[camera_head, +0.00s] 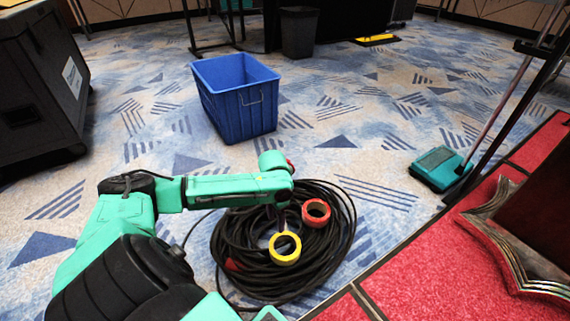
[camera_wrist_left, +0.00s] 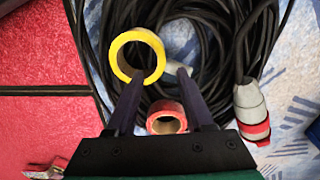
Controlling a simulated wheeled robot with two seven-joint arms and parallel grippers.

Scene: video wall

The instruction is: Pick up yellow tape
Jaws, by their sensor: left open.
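The yellow tape (camera_head: 287,259) is a ring lying on a coil of black cable (camera_head: 340,243) on the carpet. It also shows in the left wrist view (camera_wrist_left: 139,36), up and to the left between and beyond the fingers. My left gripper (camera_head: 282,222) is above the coil, near the yellow tape. In the left wrist view its two fingers (camera_wrist_left: 160,80) are apart with nothing held between them. The left finger's tip overlaps the tape's lower edge; I cannot tell whether they touch. My right gripper is not in view.
A red tape roll (camera_head: 316,221) lies on the coil beside the yellow one. A blue bin (camera_head: 243,112) stands behind the coil. A black case (camera_head: 40,85) is at the left. A green floor sweeper (camera_head: 437,168) and a red platform (camera_head: 440,265) are at the right. Open carpet lies between.

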